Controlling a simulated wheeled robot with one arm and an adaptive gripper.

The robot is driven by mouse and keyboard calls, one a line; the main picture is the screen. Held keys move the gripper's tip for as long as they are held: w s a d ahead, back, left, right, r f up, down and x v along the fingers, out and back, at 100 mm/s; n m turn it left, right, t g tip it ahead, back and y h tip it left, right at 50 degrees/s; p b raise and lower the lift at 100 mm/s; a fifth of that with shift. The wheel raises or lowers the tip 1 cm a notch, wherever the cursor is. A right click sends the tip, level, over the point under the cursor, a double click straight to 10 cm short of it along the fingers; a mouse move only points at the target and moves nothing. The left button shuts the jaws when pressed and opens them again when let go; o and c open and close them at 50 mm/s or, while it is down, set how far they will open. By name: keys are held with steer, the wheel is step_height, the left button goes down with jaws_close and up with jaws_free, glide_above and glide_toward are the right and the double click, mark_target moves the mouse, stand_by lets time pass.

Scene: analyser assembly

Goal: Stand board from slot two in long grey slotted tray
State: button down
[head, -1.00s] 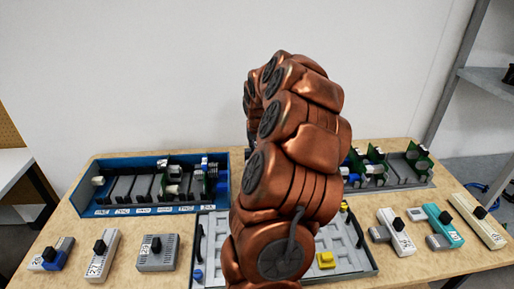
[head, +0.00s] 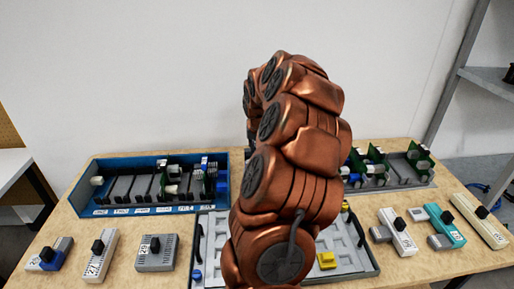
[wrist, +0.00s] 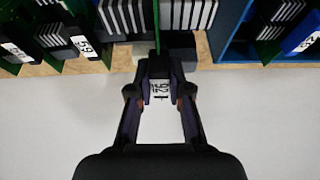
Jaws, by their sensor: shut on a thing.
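In the wrist view my gripper (wrist: 159,97) is shut on a board; a white number label shows between its fingers. A thin green edge (wrist: 157,25) runs up from the grip and looks like part of this board. The head view hides my gripper and the held board behind my copper arm. The long grey slotted tray (head: 398,186) is at the back right, with several green boards (head: 420,160) standing in its visible part. Its left part is hidden by my arm. I cannot tell whether the held board touches the tray.
A blue slotted crate (head: 87,207) with several modules is at the back left; its side also shows in the wrist view (wrist: 230,50). A grey case (head: 355,269) is at front centre. Several labelled modules (head: 97,255) lie at both sides. Bare table separates them.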

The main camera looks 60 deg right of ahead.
steer(key=shift+f+b, duration=0.35)
steer(key=shift+f, duration=0.05)
steer(key=shift+f+b, duration=1.3)
steer(key=shift+b, duration=0.1)
stand_by(1.0)
steer(key=shift+f+b, duration=0.65)
steer(key=shift+f, duration=0.1)
steer(key=shift+f+b, duration=0.3)
steer(key=shift+f, duration=0.1)
stand_by(0.8)
steer(key=c, duration=1)
jaws_free()
